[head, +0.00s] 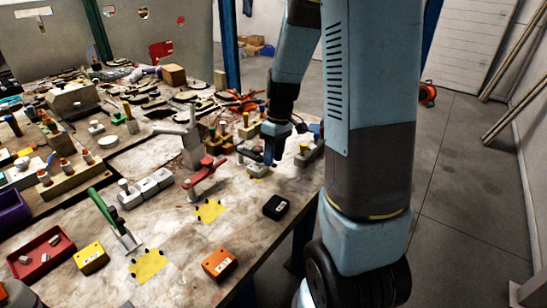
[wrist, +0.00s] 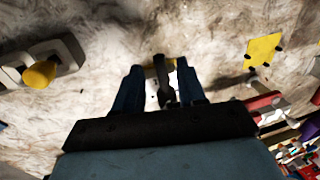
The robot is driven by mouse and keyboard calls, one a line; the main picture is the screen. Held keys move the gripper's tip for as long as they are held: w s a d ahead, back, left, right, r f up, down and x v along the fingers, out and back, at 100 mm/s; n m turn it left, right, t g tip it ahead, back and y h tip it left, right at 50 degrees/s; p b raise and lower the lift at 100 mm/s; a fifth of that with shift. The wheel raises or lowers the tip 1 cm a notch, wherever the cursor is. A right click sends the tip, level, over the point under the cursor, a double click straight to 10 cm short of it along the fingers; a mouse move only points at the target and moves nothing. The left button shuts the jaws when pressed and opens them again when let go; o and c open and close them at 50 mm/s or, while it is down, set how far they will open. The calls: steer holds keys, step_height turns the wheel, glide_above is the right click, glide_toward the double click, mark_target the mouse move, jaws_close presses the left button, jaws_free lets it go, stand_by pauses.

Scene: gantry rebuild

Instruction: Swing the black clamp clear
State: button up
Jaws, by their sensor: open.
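My gripper (head: 271,161) points down near the right edge of the workbench, over a small pale base. In the wrist view my gripper (wrist: 160,71) is open, with one blue finger on each side of a dark upright part, which looks like the black clamp (wrist: 166,88). I cannot tell whether either finger touches it. A bit of yellow shows behind the clamp in the wrist view. In the head view my gripper and its fingers hide most of the clamp.
A red clamp (head: 205,173) and a green clamp (head: 103,208) stand to the left, near yellow patches (head: 209,211). A black box (head: 276,207) and an orange box (head: 219,263) lie closer to the front edge. Blocks with coloured knobs stand behind my gripper.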

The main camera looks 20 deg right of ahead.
steer(key=shift+a+f, duration=0.1)
steer(key=shift+f, duration=0.3)
jaws_close()
stand_by(0.5)
